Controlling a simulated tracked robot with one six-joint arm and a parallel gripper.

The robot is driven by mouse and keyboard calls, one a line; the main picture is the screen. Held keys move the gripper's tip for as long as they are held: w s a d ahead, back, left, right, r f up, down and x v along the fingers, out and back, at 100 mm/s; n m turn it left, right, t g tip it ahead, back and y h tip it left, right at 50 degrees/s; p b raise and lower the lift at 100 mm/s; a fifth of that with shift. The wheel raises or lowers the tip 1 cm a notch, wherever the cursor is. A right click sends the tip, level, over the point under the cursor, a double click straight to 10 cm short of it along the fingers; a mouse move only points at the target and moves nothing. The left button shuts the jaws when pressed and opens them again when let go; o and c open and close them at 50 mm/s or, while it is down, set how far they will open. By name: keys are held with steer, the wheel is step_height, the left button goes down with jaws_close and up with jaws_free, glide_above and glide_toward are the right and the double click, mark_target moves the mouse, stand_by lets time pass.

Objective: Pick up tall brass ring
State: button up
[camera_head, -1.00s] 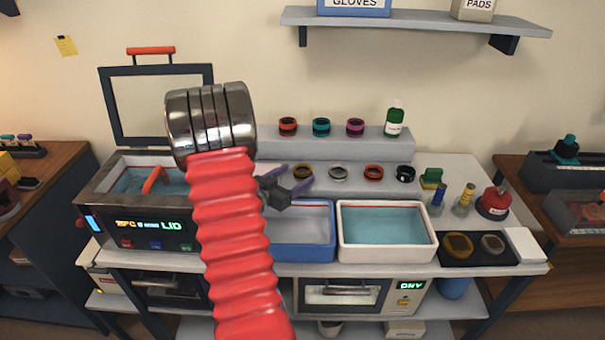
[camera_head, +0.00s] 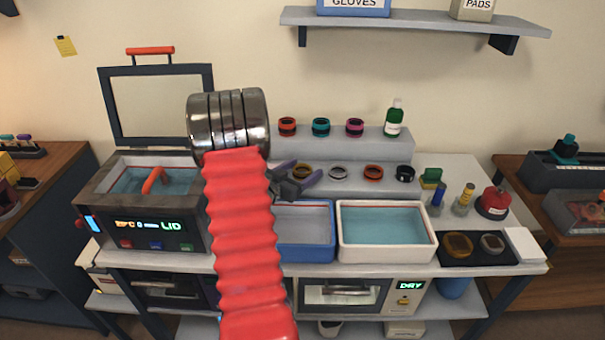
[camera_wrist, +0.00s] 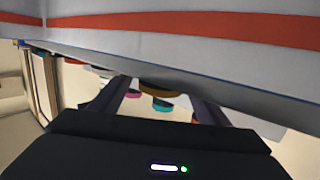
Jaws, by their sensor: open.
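My gripper (camera_head: 298,180) is open and empty. In the head view its dark fingers are at the ring's near side and overlap its lower part. In the wrist view the brass ring (camera_wrist: 160,88) shows between the two fingers (camera_wrist: 158,98), beyond them; contact cannot be told. Another amber-brown ring (camera_head: 458,245) lies on a black mat at the right.
To the brass ring's right stand a silver ring (camera_head: 338,172), a red ring (camera_head: 373,172) and a black ring (camera_head: 405,173). The blue basin (camera_head: 306,256) and white basin (camera_head: 388,256) are in front. An open-lidded bath (camera_head: 140,232) stands left. Coloured rings occupy the raised step (camera_head: 280,146).

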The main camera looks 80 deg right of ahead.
steer(key=shift+c, duration=0.2)
steer(key=c, duration=1.1)
steer(key=shift+r, duration=0.1)
steer(key=shift+c, duration=0.2)
step_height(320, 180, up, 10)
stand_by(0.9)
steer(key=shift+s, duration=0.1)
